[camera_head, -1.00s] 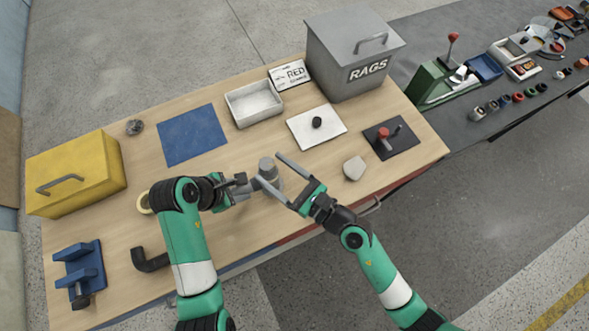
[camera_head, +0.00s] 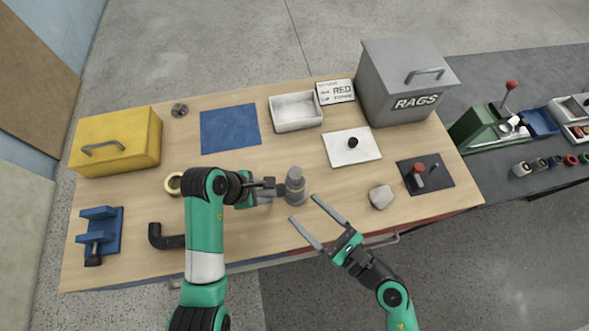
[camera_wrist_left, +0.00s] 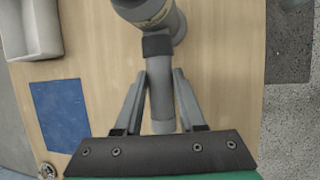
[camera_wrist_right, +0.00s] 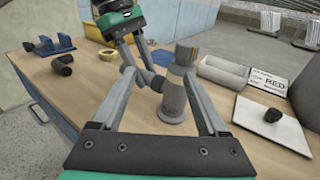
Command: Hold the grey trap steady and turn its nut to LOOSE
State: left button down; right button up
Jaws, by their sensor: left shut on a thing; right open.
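The grey trap (camera_head: 295,190) stands upright on the wooden table, with a side pipe pointing left in the head view. My left gripper (camera_head: 268,191) is shut on that side pipe (camera_wrist_left: 160,95), one finger on each side of it. The nut seems to be the grey cap (camera_wrist_right: 187,52) on top of the trap; its marking cannot be read. My right gripper (camera_head: 302,217) is wide open and empty, in front of the trap and to its right. In the right wrist view the trap shows between and beyond its open fingers (camera_wrist_right: 168,110).
A grey RAGS bin (camera_head: 402,85), a white tray (camera_head: 296,124) and a RED sign (camera_head: 336,92) stand behind. A black elbow pipe (camera_head: 165,241) lies left.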

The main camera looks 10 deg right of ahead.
jog(key=s+a+f+n+g+y, duration=0.2)
jog(key=a+n+g+y, duration=0.1)
jog(key=g, duration=0.1)
jog(key=t, duration=0.2)
send_near(289, 171)
jog(key=shift+y, duration=0.4)
jog(key=x, duration=0.4)
jog(key=f+x, duration=0.1)
jog(key=x, duration=0.6)
jog(key=shift+w+f, duration=0.3)
jog(key=shift+w, duration=0.15)
jog(key=shift+c, duration=0.3)
jog(key=shift+m, duration=0.3)
grip_shut()
